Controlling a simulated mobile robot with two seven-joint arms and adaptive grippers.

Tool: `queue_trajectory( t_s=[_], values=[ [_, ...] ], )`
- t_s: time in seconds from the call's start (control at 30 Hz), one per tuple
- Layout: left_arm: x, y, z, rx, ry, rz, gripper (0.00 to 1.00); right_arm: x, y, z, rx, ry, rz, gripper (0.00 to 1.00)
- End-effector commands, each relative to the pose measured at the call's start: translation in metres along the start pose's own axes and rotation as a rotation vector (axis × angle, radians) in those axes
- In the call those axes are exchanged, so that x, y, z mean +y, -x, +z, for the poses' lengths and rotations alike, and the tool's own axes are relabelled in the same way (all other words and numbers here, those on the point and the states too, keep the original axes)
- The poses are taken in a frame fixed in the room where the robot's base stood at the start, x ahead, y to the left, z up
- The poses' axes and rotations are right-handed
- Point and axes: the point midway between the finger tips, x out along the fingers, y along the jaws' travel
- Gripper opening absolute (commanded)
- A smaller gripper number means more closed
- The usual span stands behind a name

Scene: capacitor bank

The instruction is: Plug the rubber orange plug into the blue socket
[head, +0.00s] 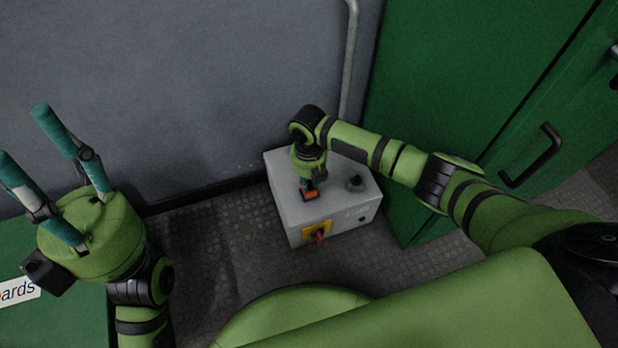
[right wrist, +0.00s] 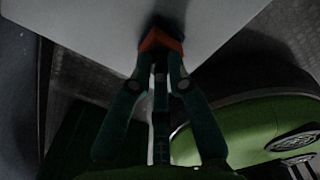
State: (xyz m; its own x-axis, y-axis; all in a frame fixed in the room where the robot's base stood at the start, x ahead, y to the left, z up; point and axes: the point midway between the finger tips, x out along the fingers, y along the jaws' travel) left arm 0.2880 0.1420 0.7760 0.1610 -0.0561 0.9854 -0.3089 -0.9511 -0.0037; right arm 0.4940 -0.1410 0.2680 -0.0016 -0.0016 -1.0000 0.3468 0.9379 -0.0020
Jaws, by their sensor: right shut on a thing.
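My right gripper (head: 308,186) points down over the top of a grey box and is shut on the orange plug (head: 310,196). In the right wrist view my right gripper's fingertips (right wrist: 160,58) close on the orange plug (right wrist: 153,41), which is at the pale box surface. I cannot tell whether the plug touches the box or sits in a socket.
The grey box (head: 345,222) stands on the tiled floor near the wall. It has a black knob (head: 356,183) on top and a red switch (head: 319,236) on a yellow plate in front. A green cabinet (head: 440,90) stands close at right, and a pipe (head: 349,60) runs behind.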

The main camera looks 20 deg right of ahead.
Motion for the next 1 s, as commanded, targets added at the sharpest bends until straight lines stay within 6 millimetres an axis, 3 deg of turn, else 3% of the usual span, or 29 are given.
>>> queue_trajectory(
  t_s=[0.07, 0.1, 0.17, 0.57, 0.67, 1.0],
  values=[
    [0.0, 0.002, 0.0, 0.0, 0.0, 0.0, 0.42, 0.0, -0.002, 0.0, 0.0, 0.0, 0.0, 0.0],
    [0.0, 0.002, 0.0, 0.0, 0.0, 0.0, 0.42, 0.0, -0.003, 0.0, 0.0, 0.0, 0.0, 0.22],
    [0.0, 0.001, 0.0, 0.0, 0.0, 0.0, 0.42, 0.0, -0.002, 0.0, 0.0, 0.001, 0.0, 0.46],
    [-0.001, 0.001, 0.001, 0.0, -0.002, -0.002, 0.42, 0.0, 0.002, 0.0, -0.001, 0.0, 0.001, 0.46],
    [-0.001, 0.001, 0.0, 0.0, -0.001, -0.002, 0.42, 0.001, 0.013, 0.001, -0.002, 0.002, 0.002, 0.46],
    [0.0, 0.001, 0.0, 0.001, 0.0, 0.0, 0.42, 0.001, 0.084, 0.001, -0.004, 0.001, 0.003, 0.46]
  ],
)
